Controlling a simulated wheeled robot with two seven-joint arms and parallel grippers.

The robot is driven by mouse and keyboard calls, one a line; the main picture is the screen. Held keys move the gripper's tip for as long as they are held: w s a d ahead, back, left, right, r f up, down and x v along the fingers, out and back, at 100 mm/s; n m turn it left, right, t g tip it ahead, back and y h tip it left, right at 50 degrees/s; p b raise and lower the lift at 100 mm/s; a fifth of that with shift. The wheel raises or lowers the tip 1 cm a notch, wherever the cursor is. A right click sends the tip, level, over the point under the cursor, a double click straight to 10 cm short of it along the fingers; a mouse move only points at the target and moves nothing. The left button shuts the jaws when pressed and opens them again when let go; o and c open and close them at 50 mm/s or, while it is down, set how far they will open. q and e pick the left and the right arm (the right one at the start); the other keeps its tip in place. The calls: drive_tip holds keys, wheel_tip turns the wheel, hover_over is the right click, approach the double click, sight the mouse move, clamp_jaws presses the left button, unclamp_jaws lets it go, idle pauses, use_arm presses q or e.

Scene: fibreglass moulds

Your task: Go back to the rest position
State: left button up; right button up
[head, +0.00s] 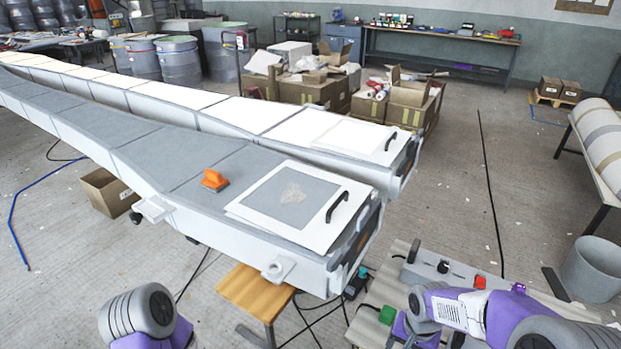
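My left arm shows at the bottom left as a grey rounded joint and a purple link. Its gripper is out of the picture. My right arm comes in from the lower right, with purple and white links over the slatted bench (394,288). Its joint at the bottom centre right bends downward, and I see no fingertips of the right gripper.
Two long moulds fill the left and middle; the near one (130,150) carries an orange-handled tool (215,179) and a panel with a black handle (337,206). A control box (440,268) sits on the bench near my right arm. A wooden stool (255,293) stands between my arms.

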drive_tip(key=s+a+f+n+y, duration=0.1)
drive_tip(key=s+a+f, duration=0.2)
drive_tip(key=f, duration=0.4)
drive_tip(key=s+a+f+n+y, duration=0.1)
drive_tip(key=s+a+f, duration=0.2)
drive_tip(key=a+f, duration=0.2)
drive_tip(key=s+a+f+n+y, duration=0.1)
drive_tip(key=s+a+f+y, duration=0.1)
drive_tip(key=a+f, duration=0.3)
wheel_tip(320, 180, down, 4)
drive_tip(key=shift+s+p, duration=0.3)
drive_tip(key=shift+s, duration=0.45)
